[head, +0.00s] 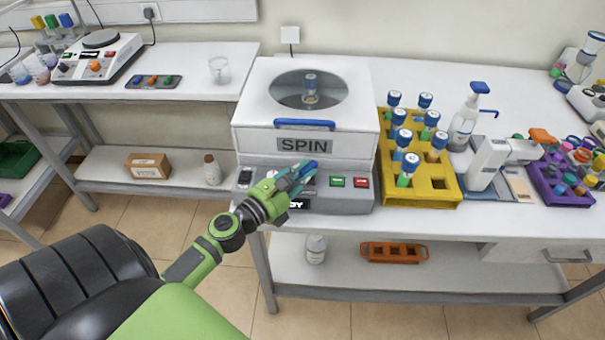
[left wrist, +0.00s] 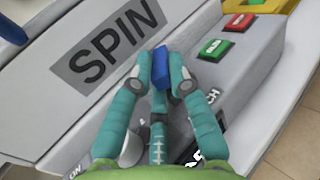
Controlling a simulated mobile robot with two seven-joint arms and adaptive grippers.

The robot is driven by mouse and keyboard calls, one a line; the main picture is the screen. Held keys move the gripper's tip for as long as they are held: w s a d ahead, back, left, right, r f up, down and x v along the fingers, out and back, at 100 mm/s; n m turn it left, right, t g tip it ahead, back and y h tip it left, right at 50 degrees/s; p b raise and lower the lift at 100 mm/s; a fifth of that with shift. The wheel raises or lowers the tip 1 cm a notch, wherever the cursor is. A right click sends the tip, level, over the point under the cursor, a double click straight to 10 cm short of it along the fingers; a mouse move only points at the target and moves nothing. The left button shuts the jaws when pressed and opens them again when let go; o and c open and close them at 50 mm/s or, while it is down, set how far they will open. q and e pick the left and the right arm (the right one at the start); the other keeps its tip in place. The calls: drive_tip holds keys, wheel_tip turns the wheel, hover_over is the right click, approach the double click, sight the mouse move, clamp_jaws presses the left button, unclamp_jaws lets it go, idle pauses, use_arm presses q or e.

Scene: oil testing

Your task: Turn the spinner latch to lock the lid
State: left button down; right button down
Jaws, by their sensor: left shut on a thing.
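A blue handle (head: 319,125) runs along the lid's front edge. My left gripper (head: 300,173) is at the front panel, below the SPIN label. Its fingers are shut on the blue latch (head: 311,168). In the left wrist view the blue latch (left wrist: 160,67) sits between the teal fingertips (left wrist: 161,76), its long side roughly up and down in the picture. The fingers hide part of the latch and its mount. My right gripper is not in view.
Green (head: 337,182) and red (head: 361,183) buttons lie just right of the latch. A yellow rack (head: 440,186) with several blue-capped bottles stands close to the spinner's right side. The bench's left part has a hot plate (head: 97,58) and a beaker (head: 219,70).

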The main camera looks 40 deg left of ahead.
use_arm(q)
drive_tip(key=shift+m+h, duration=0.6)
drive_tip(key=shift+h, duration=0.3)
drive_tip(key=shift+b, duration=0.3)
drive_tip(key=shift+r, duration=0.1)
drive_tip(key=c, duration=1.2)
unclamp_jaws()
drive_tip(key=shift+d, duration=0.1)
drive_tip(key=shift+c, duration=0.2)
drive_tip(key=shift+s, duration=0.2)
drive_tip(key=v, duration=1.1)
drive_tip(key=shift+s+a, duration=0.25)
drive_tip(key=shift+r, duration=0.1)
